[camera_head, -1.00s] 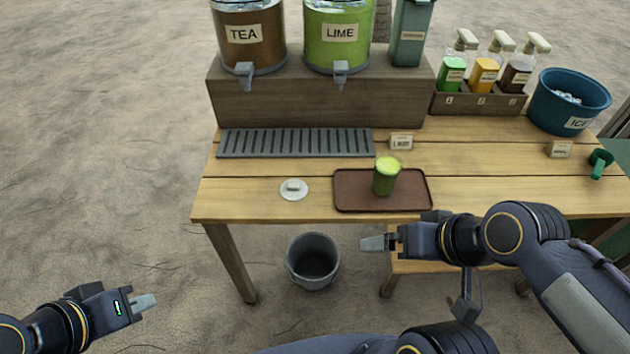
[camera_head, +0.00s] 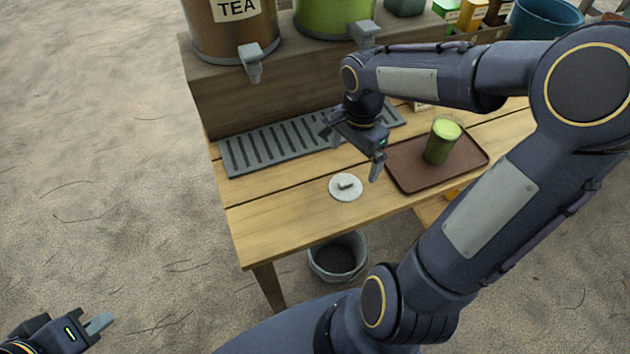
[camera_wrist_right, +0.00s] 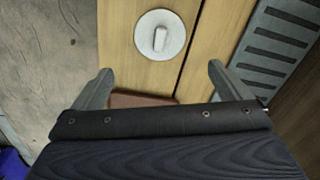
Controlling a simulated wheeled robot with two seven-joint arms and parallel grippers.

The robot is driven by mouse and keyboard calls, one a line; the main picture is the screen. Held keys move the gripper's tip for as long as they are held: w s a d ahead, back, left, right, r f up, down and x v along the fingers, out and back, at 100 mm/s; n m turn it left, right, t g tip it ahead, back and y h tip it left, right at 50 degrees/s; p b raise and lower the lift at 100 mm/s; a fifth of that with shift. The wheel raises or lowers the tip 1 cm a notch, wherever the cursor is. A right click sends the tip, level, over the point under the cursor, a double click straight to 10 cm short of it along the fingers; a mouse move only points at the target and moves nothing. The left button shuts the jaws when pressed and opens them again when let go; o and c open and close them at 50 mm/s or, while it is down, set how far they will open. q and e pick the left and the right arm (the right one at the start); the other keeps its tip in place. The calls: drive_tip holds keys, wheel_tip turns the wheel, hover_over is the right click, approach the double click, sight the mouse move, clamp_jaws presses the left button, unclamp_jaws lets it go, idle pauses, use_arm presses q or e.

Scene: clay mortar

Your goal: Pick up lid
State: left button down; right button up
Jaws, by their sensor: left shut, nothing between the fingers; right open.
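The lid (camera_head: 345,188) is a small white disc with a short bar handle, lying flat on the wooden table left of the brown tray. In the right wrist view the lid (camera_wrist_right: 160,36) lies beyond my fingertips, roughly centred between them. My right gripper (camera_head: 352,150) is open and empty above the table, just behind the lid and apart from it. Its two fingers show in the right wrist view (camera_wrist_right: 158,82). My left gripper (camera_head: 98,323) is shut and empty, low at the bottom left, away from the table.
A green cup (camera_head: 442,143) stands on the brown tray (camera_head: 406,165), right of the lid. A slotted drip grate (camera_head: 270,147) lies behind, below the tea dispenser (camera_head: 222,30) and its tap. A grey bucket (camera_head: 338,262) stands under the table. The table left of the lid is clear.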

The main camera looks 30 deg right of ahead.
sight(349, 179)
drive_tip(key=shift+w+a+f, duration=0.1)
drive_tip(key=shift+w+f, duration=0.15)
drive_tip(key=shift+f, duration=0.6)
drive_tip(key=f, duration=0.3)
drive_tip(key=f+b, duration=0.1)
drive_tip(key=f, duration=0.2)
drive_tip(key=shift+s+a+f, duration=0.1)
drive_tip(key=shift+s+f, duration=0.1)
drive_tip(key=shift+f, duration=0.05)
drive_tip(key=c, duration=1.1)
